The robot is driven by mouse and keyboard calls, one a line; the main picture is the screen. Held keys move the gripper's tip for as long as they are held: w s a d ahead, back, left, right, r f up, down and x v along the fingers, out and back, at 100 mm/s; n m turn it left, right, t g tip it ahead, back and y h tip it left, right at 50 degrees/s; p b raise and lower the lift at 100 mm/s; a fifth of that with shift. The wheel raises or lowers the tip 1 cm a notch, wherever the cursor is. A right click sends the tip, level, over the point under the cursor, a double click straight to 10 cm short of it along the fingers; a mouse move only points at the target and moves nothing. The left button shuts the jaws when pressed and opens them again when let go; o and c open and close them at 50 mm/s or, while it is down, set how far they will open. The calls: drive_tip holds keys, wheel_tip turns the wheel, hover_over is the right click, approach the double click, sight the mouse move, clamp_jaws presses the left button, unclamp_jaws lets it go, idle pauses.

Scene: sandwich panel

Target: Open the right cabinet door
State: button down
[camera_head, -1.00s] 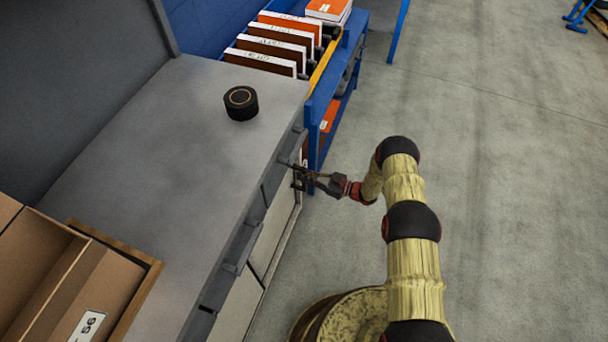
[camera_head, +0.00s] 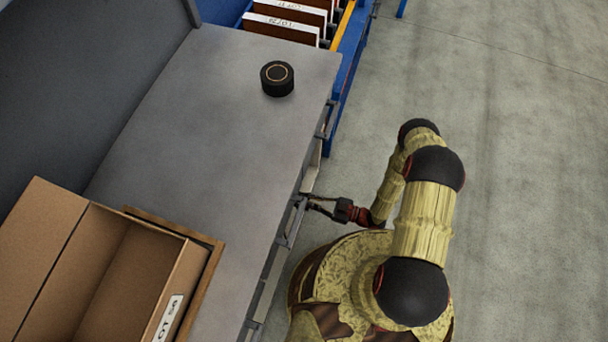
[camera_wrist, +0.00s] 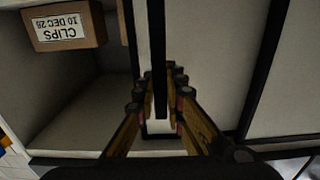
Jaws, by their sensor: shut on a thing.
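The right cabinet door (camera_wrist: 212,60) is a pale panel in the wrist view, with a dark upright bar handle (camera_wrist: 158,45) near its left edge. My gripper (camera_wrist: 160,100) is shut on this handle, one finger on each side. It also shows in the head view (camera_head: 308,199) at the front of the cabinet, below the worktop edge. Left of the door edge, the cabinet interior (camera_wrist: 85,110) is exposed. A brown box labelled CLIPS (camera_wrist: 65,24) is inside, its text upside down in the picture.
The grey worktop (camera_head: 200,130) carries a black round object (camera_head: 277,79) and an open cardboard box (camera_head: 60,235). A blue rack (camera_head: 350,60) with several binders stands beyond the cabinet's far end. The concrete floor (camera_head: 520,150) at right is clear.

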drive_tip(key=s+a, duration=0.3)
drive_tip(key=s, duration=0.5)
drive_tip(key=c, duration=1.8)
unclamp_jaws()
drive_tip(key=shift+d, duration=0.1)
drive_tip(key=shift+c, duration=0.2)
drive_tip(key=shift+w, duration=0.1)
